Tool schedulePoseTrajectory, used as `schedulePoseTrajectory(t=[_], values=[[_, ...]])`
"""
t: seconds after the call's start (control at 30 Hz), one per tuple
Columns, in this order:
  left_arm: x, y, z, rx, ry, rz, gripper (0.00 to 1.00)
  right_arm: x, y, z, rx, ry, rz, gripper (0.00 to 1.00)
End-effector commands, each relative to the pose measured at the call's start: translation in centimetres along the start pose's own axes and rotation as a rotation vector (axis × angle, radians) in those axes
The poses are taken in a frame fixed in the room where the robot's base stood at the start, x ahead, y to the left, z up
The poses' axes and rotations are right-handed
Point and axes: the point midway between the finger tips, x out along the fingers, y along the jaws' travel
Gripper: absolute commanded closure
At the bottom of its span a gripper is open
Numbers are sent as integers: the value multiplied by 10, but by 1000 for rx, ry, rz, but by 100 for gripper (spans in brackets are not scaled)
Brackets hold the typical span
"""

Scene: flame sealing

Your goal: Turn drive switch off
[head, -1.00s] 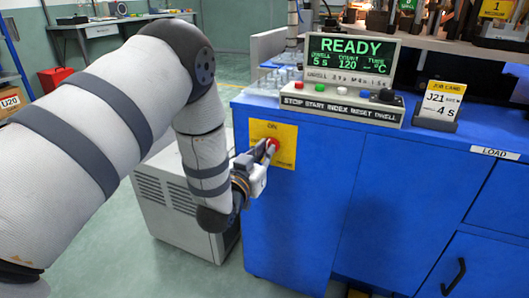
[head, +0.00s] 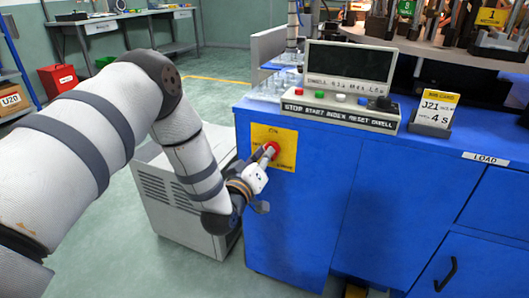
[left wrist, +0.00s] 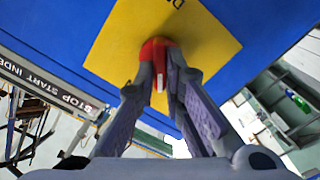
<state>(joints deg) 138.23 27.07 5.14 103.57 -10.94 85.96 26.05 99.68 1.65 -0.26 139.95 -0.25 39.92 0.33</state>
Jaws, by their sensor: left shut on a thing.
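The drive switch is a red knob (left wrist: 160,55) on a yellow plate (head: 286,156) on the blue cabinet's front, at its left end. My left gripper (head: 268,152) is shut on the red knob, its fingers on both sides of it in the left wrist view. The gripper body is rolled over in the head view. The control box's display (head: 348,68) is dark. My right gripper is not in view.
The control box has a row of coloured buttons (head: 341,98) and stands on the blue cabinet (head: 380,200). A job card (head: 435,110) stands right of it. A grey-white louvred unit (head: 170,205) stands on the floor beside my left arm.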

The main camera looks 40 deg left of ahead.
Motion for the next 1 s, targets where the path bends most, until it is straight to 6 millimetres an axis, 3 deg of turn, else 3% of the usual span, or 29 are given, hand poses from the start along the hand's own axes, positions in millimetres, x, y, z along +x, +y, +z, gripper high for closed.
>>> schedulePoseTrajectory(t=[0.6,1.0], values=[[-1,-4,2,-575,-2,-4,100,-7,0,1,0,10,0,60],[-1,-4,4,-832,-4,-3,100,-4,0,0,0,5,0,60]])
